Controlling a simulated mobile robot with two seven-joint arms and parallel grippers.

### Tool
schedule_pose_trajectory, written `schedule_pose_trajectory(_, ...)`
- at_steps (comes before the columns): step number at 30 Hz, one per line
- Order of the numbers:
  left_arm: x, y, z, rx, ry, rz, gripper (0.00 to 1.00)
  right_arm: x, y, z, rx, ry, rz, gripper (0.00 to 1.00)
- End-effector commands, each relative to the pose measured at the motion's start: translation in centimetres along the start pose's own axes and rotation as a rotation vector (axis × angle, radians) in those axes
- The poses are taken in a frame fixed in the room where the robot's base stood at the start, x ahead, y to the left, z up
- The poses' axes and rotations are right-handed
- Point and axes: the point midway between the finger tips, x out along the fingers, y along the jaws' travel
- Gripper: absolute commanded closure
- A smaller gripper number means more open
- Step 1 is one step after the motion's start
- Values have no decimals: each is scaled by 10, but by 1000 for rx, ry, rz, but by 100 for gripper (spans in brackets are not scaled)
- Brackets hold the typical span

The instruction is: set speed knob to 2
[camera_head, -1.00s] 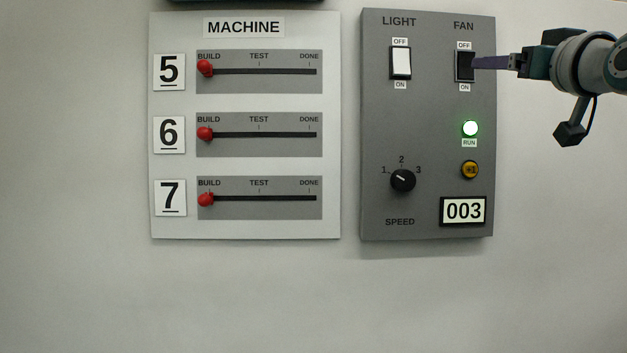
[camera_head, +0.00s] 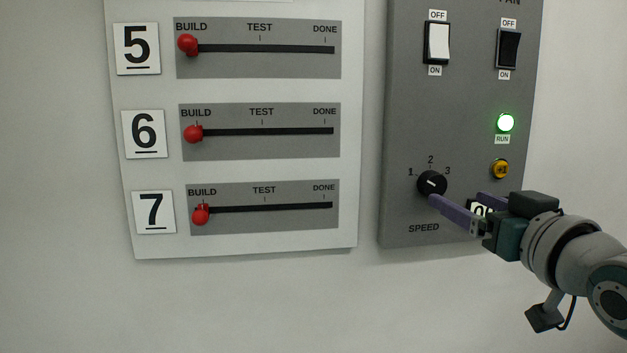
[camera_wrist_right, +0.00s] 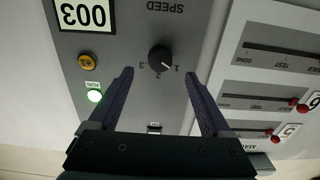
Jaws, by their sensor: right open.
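The black speed knob (camera_head: 432,183) is on the grey panel (camera_head: 405,120), with marks 1, 2 and 3 around it. Its white pointer is turned toward 1. The right wrist view shows the knob (camera_wrist_right: 161,59) upside down, its pointer also toward 1. My right gripper (camera_head: 460,198) is open and empty, its purple fingers reaching toward the panel at the knob's lower right in the head view. In the right wrist view the knob lies in the gap between the fingertips (camera_wrist_right: 158,73), slightly beyond them. Contact with the knob is not visible. My left gripper is out of view.
A light switch (camera_head: 437,43), a fan switch (camera_head: 508,48), a lit green run lamp (camera_head: 505,122) and an amber button (camera_head: 500,169) share the panel. The 003 display (camera_wrist_right: 83,15) is close by. The machine board (camera_head: 350,200) with red sliders stands left.

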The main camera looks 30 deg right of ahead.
Motion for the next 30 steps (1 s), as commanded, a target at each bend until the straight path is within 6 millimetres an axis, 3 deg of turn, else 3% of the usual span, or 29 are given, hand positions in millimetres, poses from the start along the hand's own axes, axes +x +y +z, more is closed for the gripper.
schedule_pose_trajectory(3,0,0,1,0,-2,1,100,24,0,-1,0,1,0,17)
schedule_pose_trajectory(9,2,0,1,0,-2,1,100,54,0,0,0,1,0,17)
schedule_pose_trajectory(15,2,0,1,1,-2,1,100,66,0,0,-1,-1,-1,17)
schedule_pose_trajectory(23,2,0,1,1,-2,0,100,67,0,0,-1,-1,-1,17)
schedule_pose_trajectory(30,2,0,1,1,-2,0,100,67,0,0,0,-1,0,43)
